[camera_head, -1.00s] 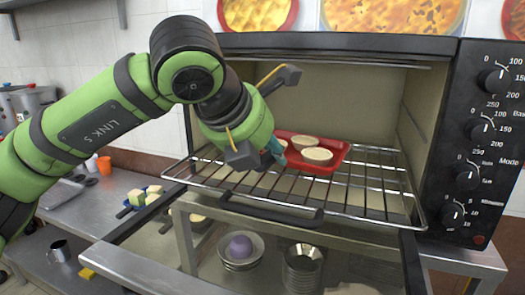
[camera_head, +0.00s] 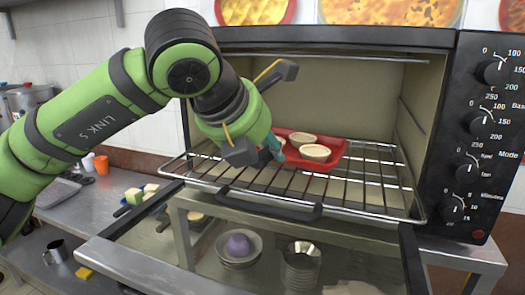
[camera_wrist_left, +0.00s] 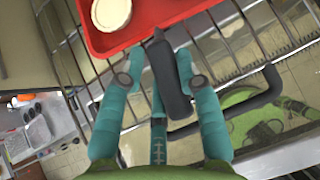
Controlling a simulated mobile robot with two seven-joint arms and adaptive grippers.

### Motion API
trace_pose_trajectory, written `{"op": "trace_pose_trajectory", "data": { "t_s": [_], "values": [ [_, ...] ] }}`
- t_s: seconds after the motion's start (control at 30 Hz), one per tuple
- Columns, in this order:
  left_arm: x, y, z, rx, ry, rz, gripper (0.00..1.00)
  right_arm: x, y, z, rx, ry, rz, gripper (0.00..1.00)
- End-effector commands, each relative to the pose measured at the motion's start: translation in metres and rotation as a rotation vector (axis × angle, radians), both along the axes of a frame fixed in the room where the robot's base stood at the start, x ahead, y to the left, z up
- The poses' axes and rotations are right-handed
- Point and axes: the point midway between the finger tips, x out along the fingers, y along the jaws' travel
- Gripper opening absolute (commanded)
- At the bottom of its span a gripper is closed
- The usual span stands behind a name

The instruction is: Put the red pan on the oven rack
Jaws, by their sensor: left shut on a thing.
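The red pan (camera_head: 337,160) is a shallow red tray inside the open oven, over the wire oven rack (camera_head: 365,197). It carries pale round filled cups, two of them clear in the head view. Whether the pan fully rests on the rack is hard to tell. My left gripper (camera_head: 273,149) reaches in from the left at the pan's near left side. In the left wrist view the teal fingers (camera_wrist_left: 160,78) are shut around a dark grey handle (camera_wrist_left: 168,80) at the red pan's edge (camera_wrist_left: 140,30). My right gripper is not in view.
The glass oven door (camera_head: 160,250) is folded down below the rack, with its dark door handle (camera_head: 270,207) under the rack's front. The control panel (camera_head: 485,130) stands right of the opening. Metal bowls (camera_head: 240,250) sit below. A counter (camera_head: 95,205) lies at left.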

Motion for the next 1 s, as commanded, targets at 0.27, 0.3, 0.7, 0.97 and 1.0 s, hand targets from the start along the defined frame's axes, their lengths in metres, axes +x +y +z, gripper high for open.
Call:
{"op": "trace_pose_trajectory", "data": {
  "t_s": [0.27,0.3,0.7,0.97,1.0],
  "values": [
    [0.0,0.0,-0.002,0.003,0.001,-0.001,0.0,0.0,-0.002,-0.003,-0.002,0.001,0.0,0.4],
    [0.0,0.0,-0.002,0.003,0.001,-0.001,0.0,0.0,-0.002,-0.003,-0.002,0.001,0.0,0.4],
    [0.0,0.0,-0.002,0.003,0.002,-0.001,0.62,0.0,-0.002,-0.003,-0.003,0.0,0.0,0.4],
    [-0.011,0.006,0.01,0.003,0.001,0.0,0.62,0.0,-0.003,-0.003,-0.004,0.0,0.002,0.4],
    [-0.016,0.008,0.016,0.002,0.0,-0.001,0.62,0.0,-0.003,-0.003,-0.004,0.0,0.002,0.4]
  ]
}}
